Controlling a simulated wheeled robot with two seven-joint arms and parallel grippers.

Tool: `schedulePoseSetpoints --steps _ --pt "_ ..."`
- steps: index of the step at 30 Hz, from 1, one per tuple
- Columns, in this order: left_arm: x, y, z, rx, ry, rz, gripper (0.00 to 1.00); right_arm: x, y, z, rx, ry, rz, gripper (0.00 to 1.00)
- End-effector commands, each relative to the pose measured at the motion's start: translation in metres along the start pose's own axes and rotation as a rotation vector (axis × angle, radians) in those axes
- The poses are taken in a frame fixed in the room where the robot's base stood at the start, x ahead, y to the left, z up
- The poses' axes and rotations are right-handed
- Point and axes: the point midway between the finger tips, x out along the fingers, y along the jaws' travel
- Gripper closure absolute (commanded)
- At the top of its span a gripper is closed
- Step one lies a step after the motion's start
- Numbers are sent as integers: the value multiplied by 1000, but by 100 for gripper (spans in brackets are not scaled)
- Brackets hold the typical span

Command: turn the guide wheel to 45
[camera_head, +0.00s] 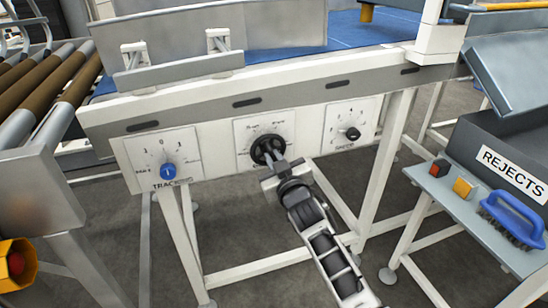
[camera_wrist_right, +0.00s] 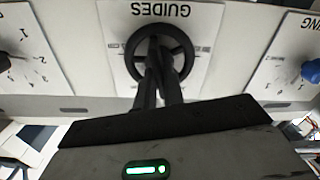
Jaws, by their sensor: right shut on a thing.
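The guide wheel (camera_head: 267,149) is a black handwheel on the middle white dial plate of the conveyor's front panel. In the right wrist view the black wheel (camera_wrist_right: 160,53) shows under the word GUIDES, upside down, with its ring and hub in view. My right gripper (camera_head: 271,160) reaches it from below and is shut on it. In the wrist view both dark fingers (camera_wrist_right: 162,72) overlap the wheel's hub and lower rim. The fingers hide part of the wheel, and the scale marks are too small to read. My left gripper is not in view.
A blue TRACKING knob (camera_head: 168,171) sits to the left on the same panel and a black knob (camera_head: 352,134) to the right. A grey side table (camera_head: 448,209) on the right carries a blue brush (camera_head: 511,218), coloured blocks and a REJECTS bin (camera_head: 470,140).

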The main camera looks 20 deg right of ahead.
Motion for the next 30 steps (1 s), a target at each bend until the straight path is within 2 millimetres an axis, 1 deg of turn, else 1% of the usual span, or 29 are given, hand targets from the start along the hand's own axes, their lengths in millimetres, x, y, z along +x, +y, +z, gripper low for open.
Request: schedulePoseSetpoints --steps 6,15,21,30 --pt "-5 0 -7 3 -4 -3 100 0 1 -2 209 -2 0 100" --pt "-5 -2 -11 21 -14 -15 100 0 2 -1 462 -2 0 100" --pt "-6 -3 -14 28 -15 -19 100 0 2 0 583 -1 0 100" --pt "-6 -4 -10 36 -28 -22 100 0 2 2 675 -2 0 100"
